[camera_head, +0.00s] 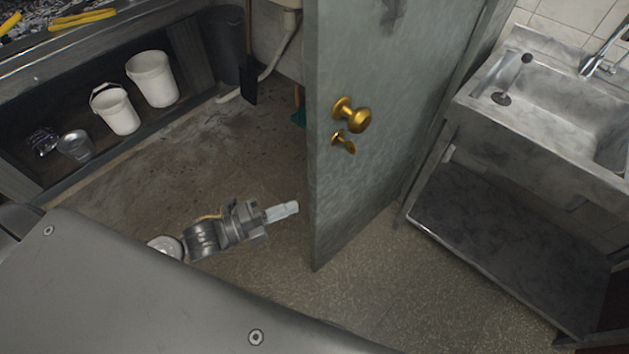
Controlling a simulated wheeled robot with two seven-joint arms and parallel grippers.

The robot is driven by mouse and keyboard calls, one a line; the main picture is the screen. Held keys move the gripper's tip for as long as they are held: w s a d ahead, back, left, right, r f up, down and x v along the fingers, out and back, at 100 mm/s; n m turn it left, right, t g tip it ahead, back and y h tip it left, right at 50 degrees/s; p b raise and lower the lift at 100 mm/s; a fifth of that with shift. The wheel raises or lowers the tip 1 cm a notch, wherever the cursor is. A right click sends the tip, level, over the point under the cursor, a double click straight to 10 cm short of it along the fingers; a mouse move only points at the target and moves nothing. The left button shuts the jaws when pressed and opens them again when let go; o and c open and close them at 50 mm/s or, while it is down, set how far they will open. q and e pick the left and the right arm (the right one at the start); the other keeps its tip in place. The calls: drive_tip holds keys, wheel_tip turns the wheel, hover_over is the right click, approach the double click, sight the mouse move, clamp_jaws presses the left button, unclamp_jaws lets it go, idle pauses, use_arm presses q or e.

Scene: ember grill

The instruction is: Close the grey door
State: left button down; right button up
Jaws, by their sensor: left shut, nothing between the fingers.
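The grey door (385,130) stands open in the middle of the head view, its free edge facing me and its far side running back toward the sink. A brass knob (352,114) sits on its right face, with a small brass latch piece (343,142) below. My left gripper (292,209) is low, left of the door's free edge, with its fingers together and empty. The fingertips point right toward the door's lower part; a small gap shows in the picture between them and the door. My right gripper does not show.
A steel sink (560,95) with a lower shelf (510,235) stands right of the door. At left, a dark shelf holds white buckets (152,78) and a metal pail (75,146). Speckled floor (370,275) is clear between door and sink.

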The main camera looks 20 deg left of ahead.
sight(314, 184)
use_arm(q)
drive_tip(key=w+d+p, duration=0.1)
drive_tip(key=w, duration=0.1)
drive_tip(key=w+d+p, duration=0.1)
drive_tip(key=w+d, duration=0.1)
drive_tip(key=w, duration=0.1)
drive_tip(key=w+d+p, duration=0.1)
drive_tip(key=w, duration=0.2)
drive_tip(key=shift+w+d+r+p, duration=0.15)
drive_tip(key=shift+w+d+p, duration=0.05)
drive_tip(key=shift+p, duration=0.2)
drive_tip(key=shift+w+a, duration=0.15)
drive_tip(key=shift+a, duration=0.15)
